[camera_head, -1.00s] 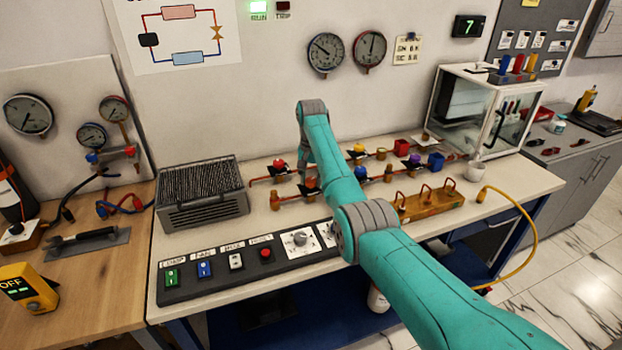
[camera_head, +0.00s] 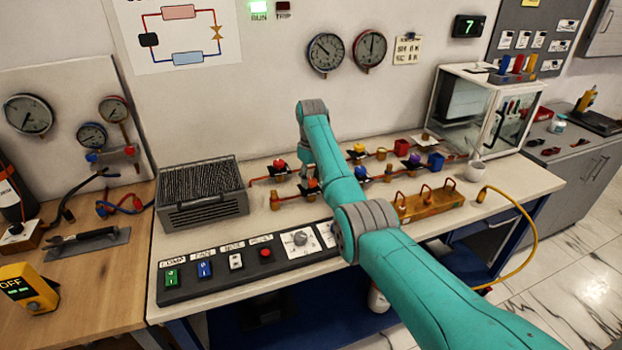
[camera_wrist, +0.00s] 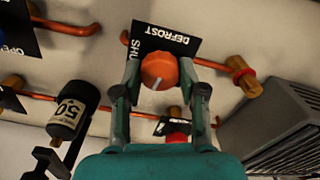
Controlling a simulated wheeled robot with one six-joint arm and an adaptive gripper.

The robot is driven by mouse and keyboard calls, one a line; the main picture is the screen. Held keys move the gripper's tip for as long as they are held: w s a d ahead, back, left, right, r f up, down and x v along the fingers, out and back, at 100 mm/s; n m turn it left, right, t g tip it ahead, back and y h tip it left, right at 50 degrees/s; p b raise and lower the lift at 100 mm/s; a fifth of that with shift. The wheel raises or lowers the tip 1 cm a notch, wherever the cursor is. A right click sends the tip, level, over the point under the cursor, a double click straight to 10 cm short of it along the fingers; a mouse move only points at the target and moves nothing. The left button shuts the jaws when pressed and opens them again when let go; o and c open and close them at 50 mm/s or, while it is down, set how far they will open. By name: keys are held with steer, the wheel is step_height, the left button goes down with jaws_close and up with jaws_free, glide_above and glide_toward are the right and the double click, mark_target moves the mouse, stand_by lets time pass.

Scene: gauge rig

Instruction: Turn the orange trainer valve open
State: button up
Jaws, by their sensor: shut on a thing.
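The orange trainer valve (camera_wrist: 158,69) is a round knob with a pale pointer line, seen from above in the wrist view. It stands on a black plate (camera_wrist: 165,40) lettered DEFROST and, partly hidden, SHUT. The pointer line slants down and slightly left in that view. My gripper (camera_wrist: 160,72) has one finger on each side of the knob and is shut on it. In the head view the orange valve (camera_head: 312,184) shows on the front pipe, beside my forearm. My gripper is mostly hidden there.
A red valve (camera_wrist: 177,138) and a black cylinder marked 50 (camera_wrist: 70,112) are close to my fingers. A grey ribbed box (camera_head: 203,195) stands left of the pipes. A switch panel (camera_head: 245,262) lies along the front, and a copper manifold (camera_head: 430,205) sits at right.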

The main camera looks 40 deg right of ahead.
mark_target(311, 180)
steer(key=shift+n, duration=0.8)
steer(key=o, duration=1.1)
steer(key=shift+o, duration=0.2)
step_height(311, 180, up, 12)
